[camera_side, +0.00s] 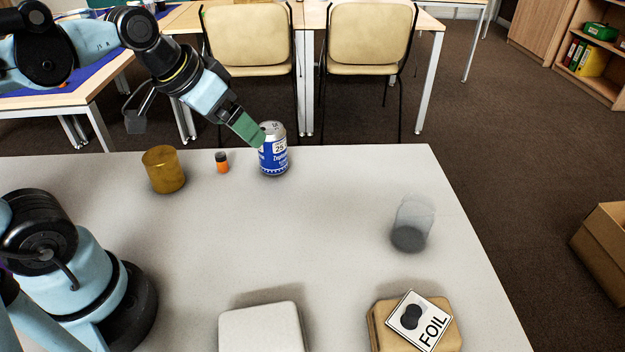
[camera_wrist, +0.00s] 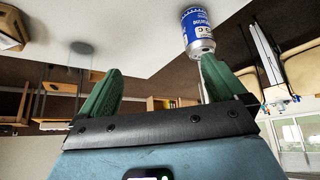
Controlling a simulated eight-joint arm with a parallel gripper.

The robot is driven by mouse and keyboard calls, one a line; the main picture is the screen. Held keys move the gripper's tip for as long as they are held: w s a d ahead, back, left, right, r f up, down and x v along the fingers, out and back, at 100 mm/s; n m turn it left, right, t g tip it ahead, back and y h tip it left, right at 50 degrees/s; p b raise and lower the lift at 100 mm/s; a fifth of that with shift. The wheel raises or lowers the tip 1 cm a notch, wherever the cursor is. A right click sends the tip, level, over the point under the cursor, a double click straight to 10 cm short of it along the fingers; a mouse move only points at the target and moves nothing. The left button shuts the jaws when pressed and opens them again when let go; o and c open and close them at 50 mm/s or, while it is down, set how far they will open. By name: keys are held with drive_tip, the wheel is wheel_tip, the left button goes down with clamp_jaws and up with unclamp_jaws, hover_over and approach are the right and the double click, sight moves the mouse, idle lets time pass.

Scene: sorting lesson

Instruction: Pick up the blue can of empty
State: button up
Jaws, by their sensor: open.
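The blue can (camera_side: 273,158), with a silver top and white lettering, stands upright near the far edge of the table. In the side view, my gripper (camera_side: 256,139) reaches down from the upper left, its green finger overlapping the can's upper left side. In the wrist view, the can (camera_wrist: 196,30) is at the top, just beyond the tip of the right finger. My gripper (camera_wrist: 160,63) is open there, with nothing between its fingers. I cannot tell whether the finger touches the can.
An amber cup (camera_side: 163,172) and a small orange bottle (camera_side: 222,165) with a black cap stand left of the can. A clear glass (camera_side: 411,226) stands at right. A white block (camera_side: 261,329) and a tan block (camera_side: 449,336) bearing a FOIL card (camera_side: 420,321) are in front. The table middle is clear.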

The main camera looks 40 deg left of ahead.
drive_tip(key=w+a+m+h, duration=0.4)
drive_tip(key=a+m+h, duration=0.2)
drive_tip(key=a, duration=0.2)
drive_tip(key=w+a+m+h, duration=0.5)
drive_tip(key=a+m, duration=0.1)
drive_tip(key=a, duration=0.2)
approach(285, 140)
drive_tip(key=shift+h, duration=0.3)
drive_tip(key=shift+a+f+x, duration=0.1)
drive_tip(key=shift+f+x, duration=0.05)
drive_tip(key=shift+x, duration=1.9)
drive_tip(key=shift+a+f+x, duration=0.1)
drive_tip(key=shift+f+x, duration=0.05)
drive_tip(key=shift+x, duration=1.9)
drive_tip(key=shift+w, duration=0.15)
drive_tip(key=c, duration=1.3)
